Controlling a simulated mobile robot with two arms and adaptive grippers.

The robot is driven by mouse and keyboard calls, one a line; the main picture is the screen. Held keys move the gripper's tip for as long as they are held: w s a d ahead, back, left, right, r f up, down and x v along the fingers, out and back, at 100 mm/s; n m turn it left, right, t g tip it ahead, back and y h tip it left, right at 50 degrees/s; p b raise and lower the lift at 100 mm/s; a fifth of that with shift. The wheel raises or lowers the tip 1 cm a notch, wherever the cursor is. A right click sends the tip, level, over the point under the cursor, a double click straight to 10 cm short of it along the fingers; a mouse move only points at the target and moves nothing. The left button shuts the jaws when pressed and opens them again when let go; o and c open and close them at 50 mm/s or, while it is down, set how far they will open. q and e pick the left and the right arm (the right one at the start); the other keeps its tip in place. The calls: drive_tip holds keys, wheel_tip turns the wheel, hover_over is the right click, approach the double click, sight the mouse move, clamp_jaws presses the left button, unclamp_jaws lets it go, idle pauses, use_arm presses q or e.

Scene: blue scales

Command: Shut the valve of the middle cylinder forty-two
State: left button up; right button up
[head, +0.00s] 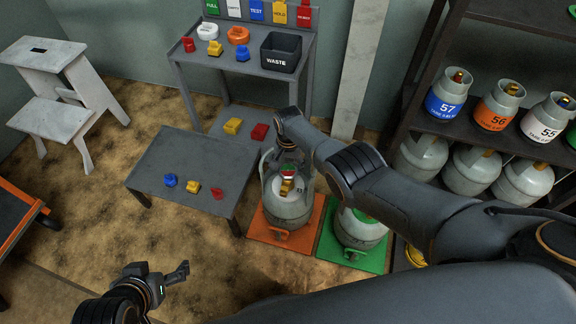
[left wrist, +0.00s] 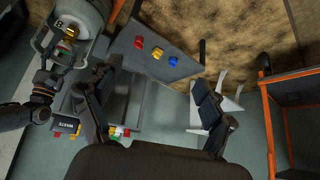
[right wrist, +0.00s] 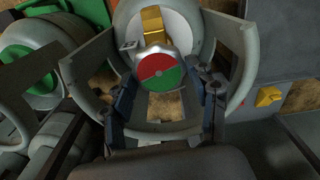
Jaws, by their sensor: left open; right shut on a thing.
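A grey cylinder (head: 287,208) with an open collar stands on an orange scale (head: 256,228). Its brass valve (head: 287,187) carries a round disc, half red and half green, which shows in the right wrist view (right wrist: 162,72). My right gripper (right wrist: 166,88) reaches into the collar from above with its fingers on both sides of the disc, shut on it. My arm partly hides it in the head view. Another cylinder (head: 362,228) stands on a green scale (head: 372,262), partly behind my arm. I cannot read forty-two on either. My left gripper (head: 178,282) is open and empty, low at the left.
A low grey table (head: 165,158) holds blue, yellow and red pieces. Behind it, a grey stand (head: 190,78) carries a waste bin (head: 281,52) and coloured parts. Shelves with several cylinders (head: 447,95) stand at right. A white step stool (head: 50,118) is at left. The floor near my left gripper is free.

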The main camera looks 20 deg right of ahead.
sight(288, 169)
use_arm(q)
drive_tip(key=shift+s+a+f, duration=0.15)
drive_tip(key=shift+s, duration=0.25)
use_arm(e)
drive_tip(key=shift+s+m, duration=0.1)
drive_tip(key=shift+m, duration=1.2)
use_arm(q)
drive_tip(key=shift+s+f+g, duration=0.1)
drive_tip(key=shift+s+g, duration=0.15)
drive_tip(key=shift+g, duration=0.05)
use_arm(e)
drive_tip(key=o, duration=1.2)
drive_tip(key=shift+c, duration=0.2)
use_arm(q)
drive_tip(key=shift+w, duration=0.1)
use_arm(e)
drive_tip(key=shift+r, duration=0.8)
wheel_tip(288, 169, up, 10)
drive_tip(key=shift+r, duration=0.15)
